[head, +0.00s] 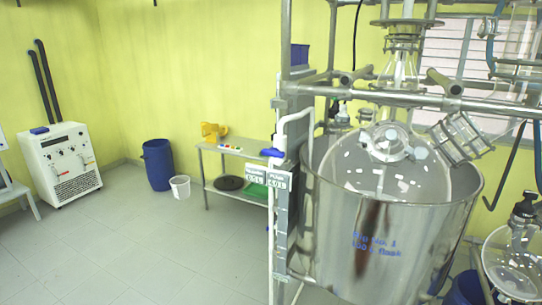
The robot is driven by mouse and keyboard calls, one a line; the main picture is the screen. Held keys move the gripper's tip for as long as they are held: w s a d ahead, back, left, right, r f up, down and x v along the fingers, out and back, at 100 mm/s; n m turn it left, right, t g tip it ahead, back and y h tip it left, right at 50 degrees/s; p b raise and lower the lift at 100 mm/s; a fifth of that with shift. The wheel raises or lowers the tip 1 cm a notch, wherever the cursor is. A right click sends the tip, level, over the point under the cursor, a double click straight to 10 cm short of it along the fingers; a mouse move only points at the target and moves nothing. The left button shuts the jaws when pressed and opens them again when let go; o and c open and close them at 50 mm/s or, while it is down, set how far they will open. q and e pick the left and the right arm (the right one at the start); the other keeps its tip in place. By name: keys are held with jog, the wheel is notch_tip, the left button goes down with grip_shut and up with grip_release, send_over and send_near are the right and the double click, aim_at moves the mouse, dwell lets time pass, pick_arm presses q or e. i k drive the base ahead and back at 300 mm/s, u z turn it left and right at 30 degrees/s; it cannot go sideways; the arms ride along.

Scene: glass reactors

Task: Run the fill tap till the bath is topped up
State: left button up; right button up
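The bath (395,245) is a large open steel vessel at the right, with blue lettering on its front. A big round glass flask (400,170) sits inside it, and the water level cannot be made out. A white pipe (297,115) bends over toward the bath's left rim. A blue handle (272,152), which looks like the fill tap's, sits at the pipe's left side. Whether the tap is open or shut cannot be told, and no flow is visible. Two small readout plates (267,177) hang below the handle; their figures are hard to read. Neither gripper is in view.
A metal frame (284,60) surrounds the bath. A low bench (225,148) with a yellow jug (213,131) stands behind left. A blue drum (158,165), a white bucket (180,187) and a white cabinet unit (60,163) line the walls. The left floor is clear.

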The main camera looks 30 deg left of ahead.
aim_at(274, 151)
jog(key=z, duration=0.05)
jog(key=k, duration=1.1)
jog(key=u, duration=0.7)
jog(key=i, duration=1.3)
jog(key=z, duration=0.6)
